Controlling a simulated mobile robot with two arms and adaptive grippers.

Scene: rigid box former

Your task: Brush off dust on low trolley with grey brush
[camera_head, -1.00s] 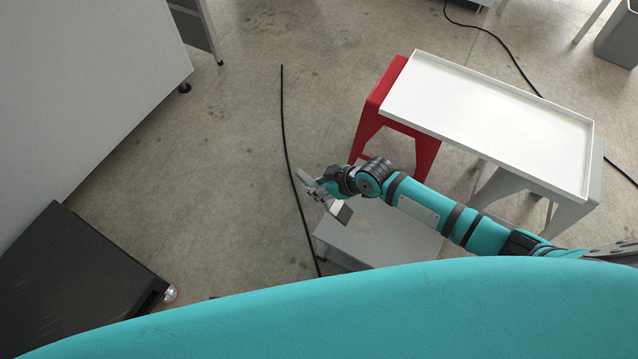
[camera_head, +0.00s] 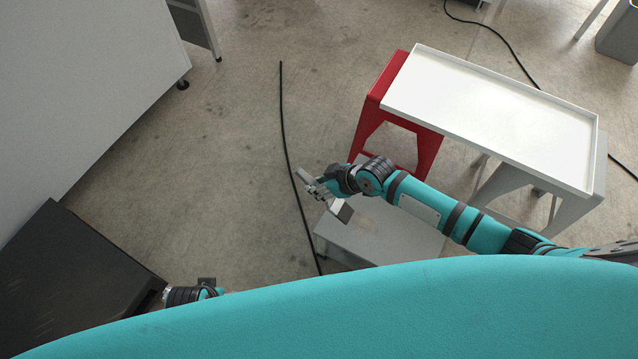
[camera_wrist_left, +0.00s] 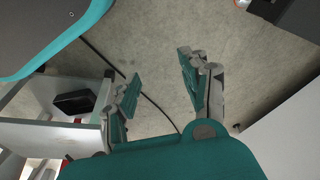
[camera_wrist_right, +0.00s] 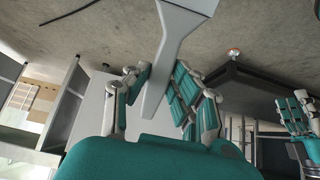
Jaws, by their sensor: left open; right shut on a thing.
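The low grey trolley (camera_head: 372,240) stands on the floor below my right forearm, which hides part of its top. I cannot make out dust on it. My right gripper (camera_head: 322,186) is shut on the grey brush (camera_head: 341,209), held near and above the trolley's left edge. In the right wrist view the brush handle (camera_wrist_right: 165,65) runs up between the fingers to a wide head. My left gripper (camera_wrist_left: 158,88) is open and empty in its own wrist view, above floor. Only part of my left wrist shows low at the left in the head view.
A white tray table (camera_head: 490,120) on red and grey stools stands behind the trolley on the right. A black cable (camera_head: 288,150) lies on the floor left of the trolley. A dark box (camera_head: 70,280) and a white cabinet (camera_head: 80,90) are at the left.

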